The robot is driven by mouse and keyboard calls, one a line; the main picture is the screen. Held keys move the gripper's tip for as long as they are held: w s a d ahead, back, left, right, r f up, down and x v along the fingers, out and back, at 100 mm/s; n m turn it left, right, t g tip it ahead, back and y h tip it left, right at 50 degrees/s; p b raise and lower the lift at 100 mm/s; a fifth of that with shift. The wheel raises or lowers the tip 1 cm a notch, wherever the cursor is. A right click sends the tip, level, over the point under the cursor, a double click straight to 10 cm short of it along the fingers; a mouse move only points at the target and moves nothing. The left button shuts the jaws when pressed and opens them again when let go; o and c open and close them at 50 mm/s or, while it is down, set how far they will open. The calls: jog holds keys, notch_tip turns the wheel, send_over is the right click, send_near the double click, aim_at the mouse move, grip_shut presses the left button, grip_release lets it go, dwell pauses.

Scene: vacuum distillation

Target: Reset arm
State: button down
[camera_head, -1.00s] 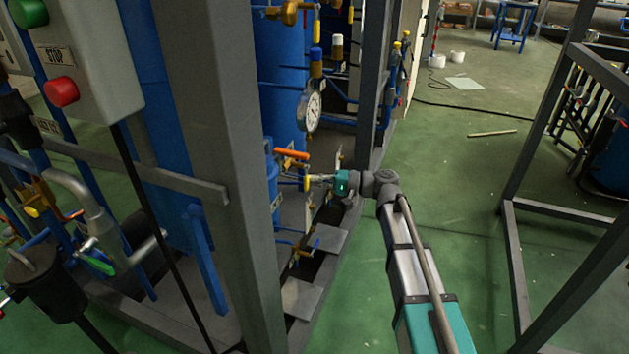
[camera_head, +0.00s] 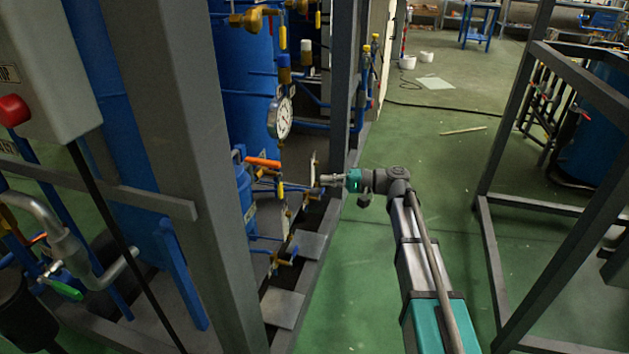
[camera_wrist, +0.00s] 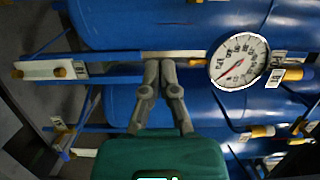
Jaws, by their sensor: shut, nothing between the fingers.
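My gripper (camera_head: 327,179) is at the end of my arm, beside the blue distillation rig in the head view. Its fingers point left toward the valves and pipes. In the wrist view my gripper (camera_wrist: 158,66) has its two fingers together, with nothing held between them. An orange-handled valve (camera_head: 263,162) is to the left of the fingers and apart from them. The blue vessel (camera_wrist: 150,25) fills much of the wrist view behind the fingertips.
A round pressure gauge (camera_head: 280,117) is above and left of my gripper; the gauge also shows in the wrist view (camera_wrist: 239,61). A grey upright post (camera_head: 190,150) stands at left. An empty grey frame (camera_head: 490,250) stands at right. Green floor (camera_head: 430,150) between is open.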

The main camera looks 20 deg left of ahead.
jog(key=shift+w+d, duration=0.1)
jog(key=shift+d, duration=0.3)
jog(key=s+d+f+m+t+h+p, duration=0.1)
jog(key=s+d+f+t+h, duration=0.1)
jog(key=s+d+f+h, duration=0.5)
jog(key=s+d+f+m+t+h+p, duration=0.1)
jog(key=s+d+f+h, duration=0.2)
jog(key=d+f, duration=0.45)
jog(key=s+d+h+p, duration=0.1)
jog(key=s+d+h, duration=0.3)
jog(key=d, duration=0.5)
jog(key=s+d+h, duration=0.3)
jog(key=d, duration=0.5)
notch_tip(320, 180, up, 37)
jog(key=p, duration=3.8)
jog(key=shift+d+r+m+t+h, duration=0.2)
jog(key=shift+d+m+t+h, duration=0.1)
jog(key=shift+d+t, duration=0.1)
jog(key=shift+s, duration=0.15)
